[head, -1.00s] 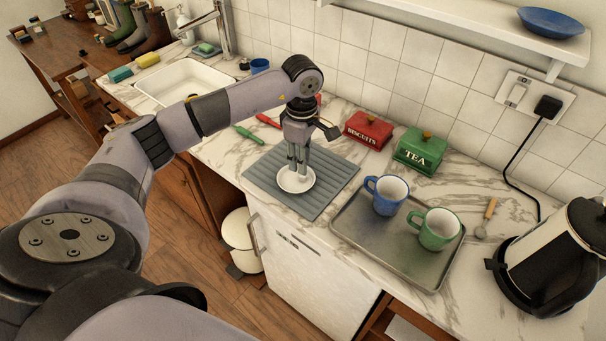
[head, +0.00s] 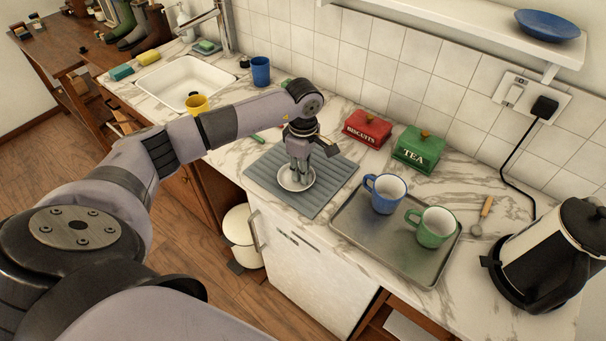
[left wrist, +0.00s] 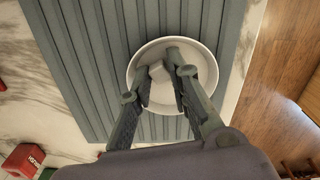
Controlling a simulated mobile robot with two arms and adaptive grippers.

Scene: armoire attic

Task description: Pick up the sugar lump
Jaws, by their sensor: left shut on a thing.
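The sugar lump (left wrist: 157,71) is a small white block, seen in the left wrist view between my left fingertips, over the white dish (left wrist: 207,62). In the head view the fingers hide it. The dish (head: 283,186) stands on the grey ribbed mat (head: 328,176). My left gripper (head: 297,180) points down into the dish and is shut on the lump; it also shows in the left wrist view (left wrist: 163,76). I cannot tell whether the lump still touches the dish. My right gripper is not in view.
Right of the mat, a metal tray (head: 365,240) holds a blue mug (head: 384,196) and a green mug (head: 432,229). A red biscuit tin (head: 368,130) and a green tea tin (head: 418,150) stand behind. A kettle (head: 545,250) is at the right.

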